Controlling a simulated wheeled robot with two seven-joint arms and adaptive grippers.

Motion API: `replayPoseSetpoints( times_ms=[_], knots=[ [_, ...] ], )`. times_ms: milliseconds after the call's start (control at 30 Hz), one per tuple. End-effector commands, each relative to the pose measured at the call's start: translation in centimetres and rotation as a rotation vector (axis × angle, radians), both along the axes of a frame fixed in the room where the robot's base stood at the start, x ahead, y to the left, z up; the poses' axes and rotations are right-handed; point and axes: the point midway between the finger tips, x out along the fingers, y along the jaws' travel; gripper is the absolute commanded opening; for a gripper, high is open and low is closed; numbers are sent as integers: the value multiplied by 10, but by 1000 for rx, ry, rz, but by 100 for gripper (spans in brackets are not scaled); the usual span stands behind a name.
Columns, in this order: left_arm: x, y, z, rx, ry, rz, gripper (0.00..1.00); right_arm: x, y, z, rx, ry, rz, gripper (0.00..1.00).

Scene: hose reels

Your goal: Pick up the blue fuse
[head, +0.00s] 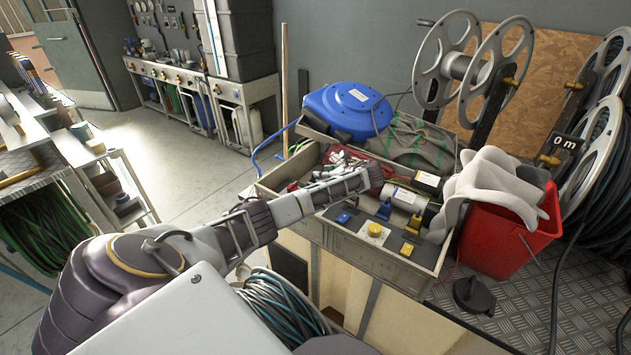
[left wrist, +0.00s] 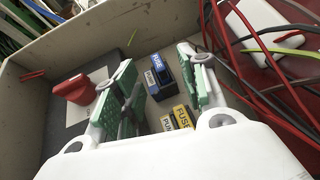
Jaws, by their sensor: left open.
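The blue fuse (left wrist: 161,75) shows in the left wrist view, a small dark-blue block with a pale label. It lies on the floor of a grey box, between the lines of my left gripper's green-padded fingers. My left gripper (left wrist: 157,63) is open and empty, its fingers apart on either side of the fuse; I cannot tell how high it is above it. In the head view my left arm reaches over the open drawer (head: 388,262), and its fingers are hidden. My right gripper is not seen.
Yellow fuses (left wrist: 178,117) lie close to the blue one. A red knob (left wrist: 74,88) is left of the fingers; red and black wires (left wrist: 270,65) run at the right. A red bucket (head: 508,235) with white cloth and a blue reel (head: 350,105) flank the drawer.

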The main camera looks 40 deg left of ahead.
Motion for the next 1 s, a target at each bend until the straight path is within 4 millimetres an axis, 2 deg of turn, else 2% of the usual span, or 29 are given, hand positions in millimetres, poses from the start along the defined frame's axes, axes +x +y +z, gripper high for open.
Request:
replayPoseSetpoints(
  times_ms=[200,467,833,1000],
  knots=[
    [-2,21,-11,2,1,3,42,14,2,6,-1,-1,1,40],
    [0,38,-20,1,0,0,42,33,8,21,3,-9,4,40],
    [1,40,-21,0,0,0,42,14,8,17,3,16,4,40],
    [1,40,-21,0,0,0,41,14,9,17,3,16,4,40]
  ],
)
